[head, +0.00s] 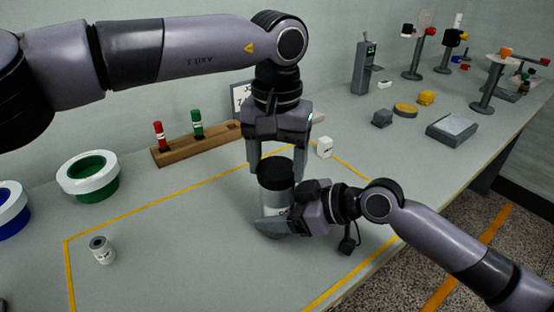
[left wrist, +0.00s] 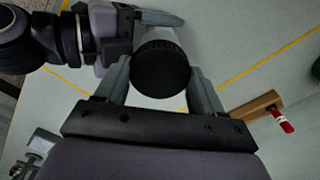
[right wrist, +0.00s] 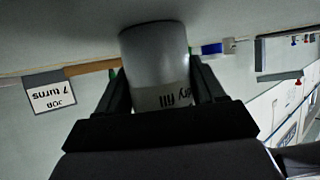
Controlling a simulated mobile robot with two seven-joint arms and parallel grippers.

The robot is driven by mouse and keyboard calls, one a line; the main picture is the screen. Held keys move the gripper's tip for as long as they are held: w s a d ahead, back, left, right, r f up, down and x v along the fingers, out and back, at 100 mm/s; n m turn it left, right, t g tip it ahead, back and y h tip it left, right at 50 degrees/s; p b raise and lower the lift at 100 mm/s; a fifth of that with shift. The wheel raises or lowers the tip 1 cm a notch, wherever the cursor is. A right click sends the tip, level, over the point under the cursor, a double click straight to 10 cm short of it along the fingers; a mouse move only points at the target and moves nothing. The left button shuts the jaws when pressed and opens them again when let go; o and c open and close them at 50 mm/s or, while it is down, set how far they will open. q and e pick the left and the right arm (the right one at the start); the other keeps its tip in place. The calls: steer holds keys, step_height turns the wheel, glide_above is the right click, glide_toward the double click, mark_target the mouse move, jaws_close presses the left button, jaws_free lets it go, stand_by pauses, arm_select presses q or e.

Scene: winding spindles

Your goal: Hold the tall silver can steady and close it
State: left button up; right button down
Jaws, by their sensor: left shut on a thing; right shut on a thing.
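The tall silver can (head: 272,201) stands upright on the table, with a black lid (head: 276,171) at its top. My left gripper (head: 277,166) points down from above with its fingers on both sides of the lid, shut on it; the lid also shows between the fingers in the left wrist view (left wrist: 160,70). My right gripper (head: 282,218) reaches in from the right, shut on the lower body of the can. In the right wrist view the can (right wrist: 155,60) fills the gap between the fingers and bears a partly hidden label. The seam between lid and can is hard to see.
A small silver can (head: 102,250) stands at the left front.

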arm_select(q)
steer(key=m, duration=0.7)
steer(key=o, duration=1)
steer(key=shift+r, duration=2.25)
steer(key=shift+c, duration=0.4)
